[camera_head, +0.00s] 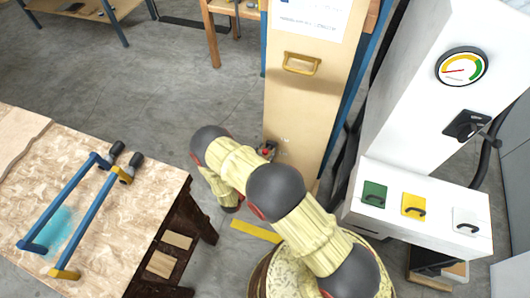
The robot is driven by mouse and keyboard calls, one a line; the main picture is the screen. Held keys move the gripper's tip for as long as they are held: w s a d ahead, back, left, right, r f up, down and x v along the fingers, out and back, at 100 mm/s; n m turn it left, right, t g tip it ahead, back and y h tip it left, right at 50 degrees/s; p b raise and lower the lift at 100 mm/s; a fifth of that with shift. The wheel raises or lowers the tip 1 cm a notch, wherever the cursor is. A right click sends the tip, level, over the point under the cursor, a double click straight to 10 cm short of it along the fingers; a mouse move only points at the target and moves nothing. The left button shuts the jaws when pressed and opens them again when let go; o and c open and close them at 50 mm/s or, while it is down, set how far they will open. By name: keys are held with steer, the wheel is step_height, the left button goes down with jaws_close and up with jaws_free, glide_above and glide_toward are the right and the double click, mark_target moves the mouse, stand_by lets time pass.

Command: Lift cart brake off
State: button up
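A tall tan panel (299,112) with a yellow pull handle (301,64) and blue side posts stands at the centre right; it appears to be the cart. At its lower left edge is a small red and dark part (267,151). I cannot tell whether that part is the brake. My arm, in a cream cover with dark joints, reaches up from the bottom and bends down in front of the panel's left side. My gripper's fingers cannot be made out. The arm hides the lower panel and the floor behind it.
A chipboard bench (125,215) with two blue and yellow clamps (80,205) stands at the left. A white machine (430,110) with a gauge and a box of green, yellow and white switches (412,206) stands at the right.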

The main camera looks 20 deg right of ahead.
jaws_close()
stand_by(0.6)
